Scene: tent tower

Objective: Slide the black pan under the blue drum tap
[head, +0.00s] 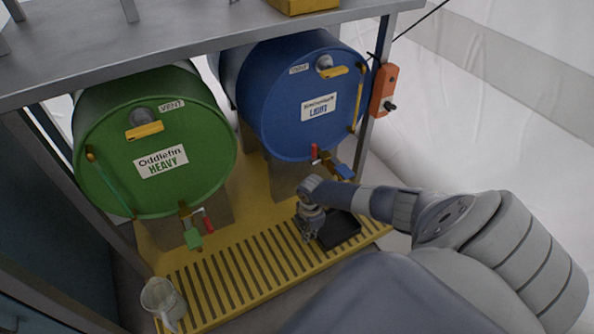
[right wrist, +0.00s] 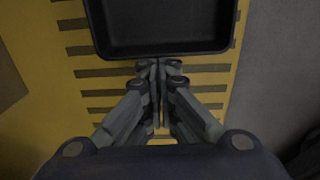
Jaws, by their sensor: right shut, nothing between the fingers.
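The black pan (head: 339,230) lies on the slotted yellow tray, a little in front of the blue drum. The blue drum (head: 281,113) lies on its side, with its tap (head: 343,171) low on its front face, above and behind the pan. My right gripper (head: 306,235) is shut and empty at the pan's left side in the head view. In the right wrist view the pan (right wrist: 158,47) is just ahead of the closed fingertips (right wrist: 158,64); whether they touch its wall I cannot tell. My left gripper is not in view.
A green drum (head: 199,167) with its own tap (head: 193,237) lies to the left. A pale jug (head: 161,299) stands at the tray's front left corner. The slotted yellow tray (head: 236,268) is clear between jug and pan. An orange box (head: 383,91) hangs on the right rack post.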

